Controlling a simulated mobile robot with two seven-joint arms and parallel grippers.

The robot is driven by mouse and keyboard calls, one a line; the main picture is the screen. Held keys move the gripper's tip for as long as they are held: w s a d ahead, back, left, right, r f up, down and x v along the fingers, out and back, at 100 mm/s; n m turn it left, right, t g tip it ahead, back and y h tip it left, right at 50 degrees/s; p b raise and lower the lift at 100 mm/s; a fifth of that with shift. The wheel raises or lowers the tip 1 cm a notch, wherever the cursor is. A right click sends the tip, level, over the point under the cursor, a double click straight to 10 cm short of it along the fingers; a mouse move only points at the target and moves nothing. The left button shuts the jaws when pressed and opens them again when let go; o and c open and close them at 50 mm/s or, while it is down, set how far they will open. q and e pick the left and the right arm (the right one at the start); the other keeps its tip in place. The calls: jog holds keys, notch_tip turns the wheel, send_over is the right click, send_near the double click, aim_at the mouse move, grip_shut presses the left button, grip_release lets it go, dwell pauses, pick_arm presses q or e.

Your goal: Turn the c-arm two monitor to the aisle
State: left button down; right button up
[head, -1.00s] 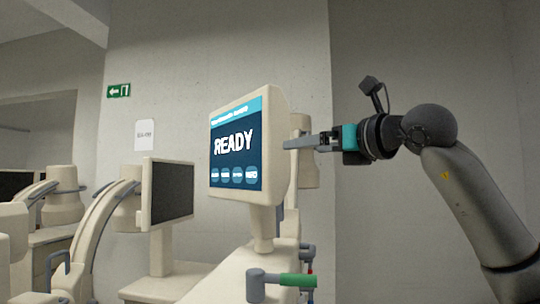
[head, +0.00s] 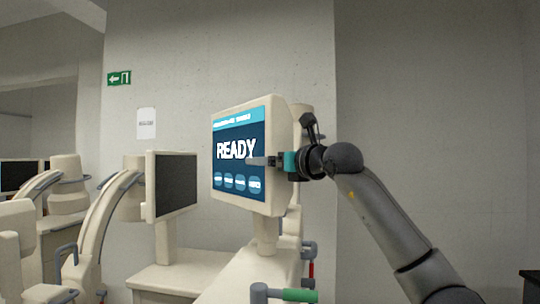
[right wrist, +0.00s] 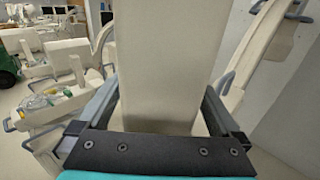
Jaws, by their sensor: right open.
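A cream monitor (head: 280,135) with a lit blue screen reading READY stands on a post in the middle of the head view, its screen facing left and toward me. My right gripper (head: 262,161) is at its right edge, with one finger in front of the screen. The other finger is hidden behind the monitor. In the right wrist view a cream slab (right wrist: 165,50), apparently this monitor's edge, stands between the two open fingers of the gripper (right wrist: 160,105). Whether either finger touches it I cannot tell. My left gripper is not in view.
A second monitor (head: 172,188) with a dark screen stands to the left on a cream cart. Beneath the READY monitor are a green handle (head: 299,295) and a red-marked handle (head: 311,268). Curved cream arms (head: 108,215) stand farther left. A plain wall (head: 430,110) lies behind.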

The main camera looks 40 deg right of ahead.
jog(key=shift+w, duration=0.1)
jog(key=shift+c, duration=0.2)
grip_shut()
dwell(0.6)
